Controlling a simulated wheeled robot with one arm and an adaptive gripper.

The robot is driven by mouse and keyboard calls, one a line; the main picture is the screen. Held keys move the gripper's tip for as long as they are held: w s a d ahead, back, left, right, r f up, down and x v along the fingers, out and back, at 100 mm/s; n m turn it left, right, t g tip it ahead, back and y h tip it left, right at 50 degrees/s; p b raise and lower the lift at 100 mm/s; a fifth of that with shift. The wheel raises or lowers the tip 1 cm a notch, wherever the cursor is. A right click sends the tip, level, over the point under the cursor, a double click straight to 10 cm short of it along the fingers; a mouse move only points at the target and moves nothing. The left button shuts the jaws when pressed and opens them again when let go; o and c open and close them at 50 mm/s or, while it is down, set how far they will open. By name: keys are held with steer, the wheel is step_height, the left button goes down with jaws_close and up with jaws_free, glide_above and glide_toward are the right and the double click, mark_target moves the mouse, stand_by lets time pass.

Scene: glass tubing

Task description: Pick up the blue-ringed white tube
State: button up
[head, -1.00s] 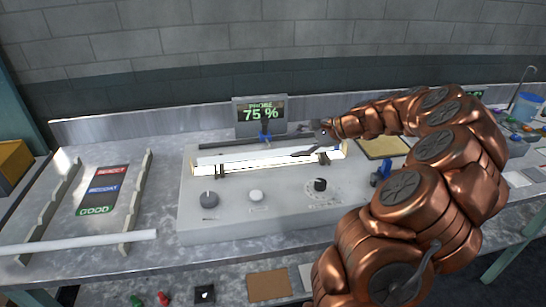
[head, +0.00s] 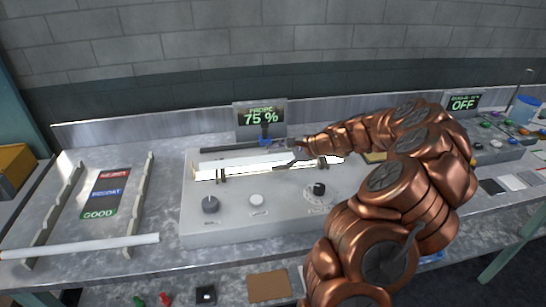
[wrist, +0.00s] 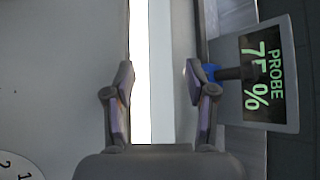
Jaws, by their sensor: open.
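A white tube (head: 235,158) lies across the grey test box, just behind a glowing light strip (head: 250,168) in the head view. I cannot make out a blue ring on it. In the wrist view a pale grey-white band (wrist: 172,60) that looks like this tube runs beside the bright strip (wrist: 139,70). My gripper (head: 284,155) is over the right part of the tube; in the wrist view its open fingers (wrist: 160,85) stand on either side of the band and strip. Contact cannot be told. A second white tube (head: 90,244) lies across the front of the left rack.
The probe display (head: 261,116) reads 75 % behind the box, close to my gripper. Knobs (head: 256,202) line the box's front. The left rack (head: 137,205) has a label panel (head: 107,190) marked GOOD. Another display (head: 463,103) reads OFF at the right.

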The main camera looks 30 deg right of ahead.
jaws_close()
stand_by(0.3)
stand_by(0.3)
